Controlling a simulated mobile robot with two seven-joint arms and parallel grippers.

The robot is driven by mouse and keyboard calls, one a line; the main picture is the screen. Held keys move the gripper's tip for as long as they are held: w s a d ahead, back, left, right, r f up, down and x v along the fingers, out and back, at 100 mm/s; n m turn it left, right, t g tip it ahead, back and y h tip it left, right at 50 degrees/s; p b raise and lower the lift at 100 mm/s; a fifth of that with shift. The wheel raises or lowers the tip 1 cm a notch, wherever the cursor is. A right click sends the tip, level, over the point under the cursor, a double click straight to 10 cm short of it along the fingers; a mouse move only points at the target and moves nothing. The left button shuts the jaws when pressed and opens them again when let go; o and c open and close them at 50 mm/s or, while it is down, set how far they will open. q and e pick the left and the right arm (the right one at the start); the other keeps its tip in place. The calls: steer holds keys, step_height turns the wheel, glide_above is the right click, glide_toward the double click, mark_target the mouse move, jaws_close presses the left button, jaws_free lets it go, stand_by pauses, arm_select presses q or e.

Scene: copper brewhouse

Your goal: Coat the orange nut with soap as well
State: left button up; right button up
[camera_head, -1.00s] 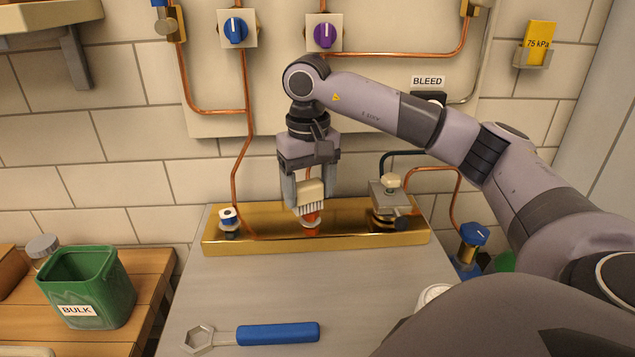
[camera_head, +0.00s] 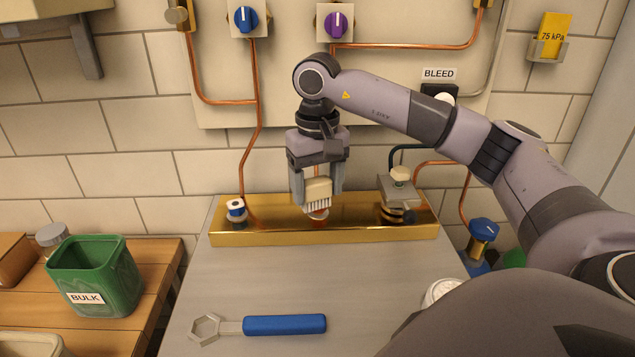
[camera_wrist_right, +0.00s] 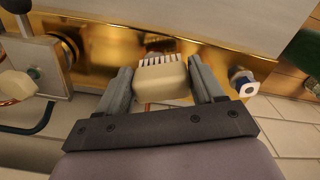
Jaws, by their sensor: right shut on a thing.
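My right gripper (camera_head: 317,192) is shut on a cream brush (camera_head: 318,188) with white bristles pointing down. In the right wrist view the brush (camera_wrist_right: 162,80) sits between the fingers of the gripper (camera_wrist_right: 160,88). In the head view the bristles are right at the orange nut (camera_head: 318,216) on the brass manifold (camera_head: 270,238). The brush hides most of the nut, and I cannot tell whether they touch. A blue nut (camera_head: 237,212) with a white top stands at the manifold's left end. My left gripper is not in view.
A clamp-like fitting (camera_head: 398,194) stands at the manifold's right end. A blue-handled ring wrench (camera_head: 284,325) lies on the grey bench (camera_head: 300,282). A green BULK bin (camera_head: 105,280) stands on the wooden table at left. A white-rimmed jar (camera_head: 440,290) is partly hidden by my arm.

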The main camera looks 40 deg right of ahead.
steer(key=shift+f, duration=0.15)
